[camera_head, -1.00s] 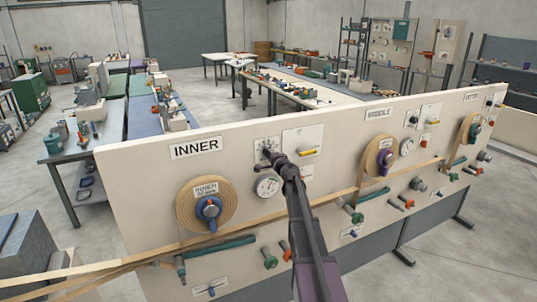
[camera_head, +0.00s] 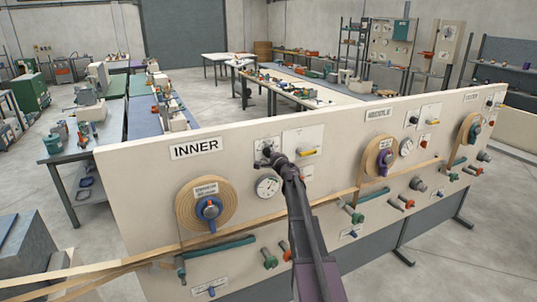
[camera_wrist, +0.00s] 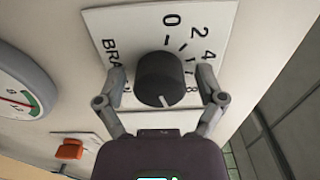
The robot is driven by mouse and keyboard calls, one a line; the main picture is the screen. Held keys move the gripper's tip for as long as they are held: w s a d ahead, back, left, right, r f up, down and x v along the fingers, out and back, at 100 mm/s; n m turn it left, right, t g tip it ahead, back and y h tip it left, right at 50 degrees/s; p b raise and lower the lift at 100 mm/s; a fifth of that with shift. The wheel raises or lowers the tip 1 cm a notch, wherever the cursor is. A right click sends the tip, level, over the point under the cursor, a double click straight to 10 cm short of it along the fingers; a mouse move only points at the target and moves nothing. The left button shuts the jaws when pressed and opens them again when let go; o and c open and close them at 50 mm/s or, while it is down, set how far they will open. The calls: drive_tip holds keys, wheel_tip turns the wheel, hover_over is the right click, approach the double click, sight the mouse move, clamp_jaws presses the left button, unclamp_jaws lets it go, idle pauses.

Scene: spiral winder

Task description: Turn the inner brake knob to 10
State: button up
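The inner brake knob (camera_wrist: 158,79) is a dark round knob on a white plate (camera_wrist: 115,27) marked BRA…, with a scale showing 0, 2, 4 and 8. Its white pointer line points down in the wrist view, past the 8; the scale mark there is hidden by the knob. In the head view my gripper (camera_head: 274,158) is at the brake plate (camera_head: 263,142) right of the INNER sign (camera_head: 196,148), covering the knob.
A round gauge (camera_head: 267,187) sits just below the brake plate. A switch plate with a yellow handle (camera_head: 307,152) is close on the right. A tape roll (camera_head: 187,207) with a blue hub is at left. An orange button (camera_wrist: 70,149) shows in the wrist view.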

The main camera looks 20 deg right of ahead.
drive_tip(key=shift+s, duration=0.2)
drive_tip(key=s, duration=1.1)
drive_tip(key=shift+s+d, duration=0.2)
drive_tip(key=shift+s, duration=0.2)
idle(0.4)
drive_tip(key=s+a+f+n+g+y+b, duration=0.1)
drive_tip(key=s+a+f+n+g+y, duration=0.35)
drive_tip(key=a, duration=0.75)
drive_tip(key=s+a+f+n+g+y+b, duration=0.1)
drive_tip(key=s+a+f+n+g+b, duration=0.1)
drive_tip(key=s+a+f+n+g, duration=0.6)
drive_tip(key=s+a+f+n+g+h+b, duration=0.1)
drive_tip(key=s+a+f+n+g+h, duration=0.1)
drive_tip(key=s+f, duration=0.3)
drive_tip(key=s+a+f+n+g+h+b, duration=0.1)
drive_tip(key=s+a+f+n+g+h, duration=0.2)
drive_tip(key=s, duration=0.9)
wheel_tip(320, 180, down, 3)
drive_tip(key=a+h, duration=0.1)
drive_tip(key=a, duration=0.1)
drive_tip(key=shift+a, duration=0.3)
drive_tip(key=shift+g, duration=0.25)
